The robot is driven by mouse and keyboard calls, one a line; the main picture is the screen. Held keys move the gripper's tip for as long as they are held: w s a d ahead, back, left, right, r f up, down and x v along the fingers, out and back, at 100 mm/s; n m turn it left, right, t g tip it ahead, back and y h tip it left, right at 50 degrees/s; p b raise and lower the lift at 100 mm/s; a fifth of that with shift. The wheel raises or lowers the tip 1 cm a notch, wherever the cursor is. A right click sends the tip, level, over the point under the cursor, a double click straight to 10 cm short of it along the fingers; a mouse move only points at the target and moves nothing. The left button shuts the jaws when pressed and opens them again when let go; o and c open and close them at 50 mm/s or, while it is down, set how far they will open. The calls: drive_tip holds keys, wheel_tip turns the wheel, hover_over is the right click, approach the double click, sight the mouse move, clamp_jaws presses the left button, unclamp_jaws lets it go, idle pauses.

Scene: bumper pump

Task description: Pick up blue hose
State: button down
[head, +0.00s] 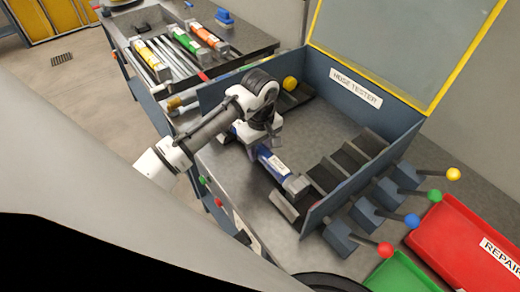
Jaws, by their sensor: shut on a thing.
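The blue hose (272,162) is a short blue cylinder with grey block ends. It lies in the front part of the open hose tester box (357,90), close to its dark stepped slots. My arm reaches in from the left. My gripper (256,147) is at the upper left end of the blue hose and is shut on it. The fingers are mostly hidden by my wrist. I cannot tell whether the hose touches the slots below it.
Levers with yellow, green, blue and red knobs (385,249) stick out on the tester's right. A red repair tray (460,240) and a green tray (402,274) lie beyond them. A rack at the upper left holds green (186,40), orange (207,36) and yellow (152,58) hoses.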

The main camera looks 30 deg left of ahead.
drive_tip(key=shift+r, duration=0.2)
drive_tip(key=shift+r+p, duration=0.55)
drive_tip(key=shift+p, duration=0.15)
wheel_tip(320, 180, up, 19)
drive_tip(key=p, duration=0.3)
drive_tip(key=shift+f, duration=0.2)
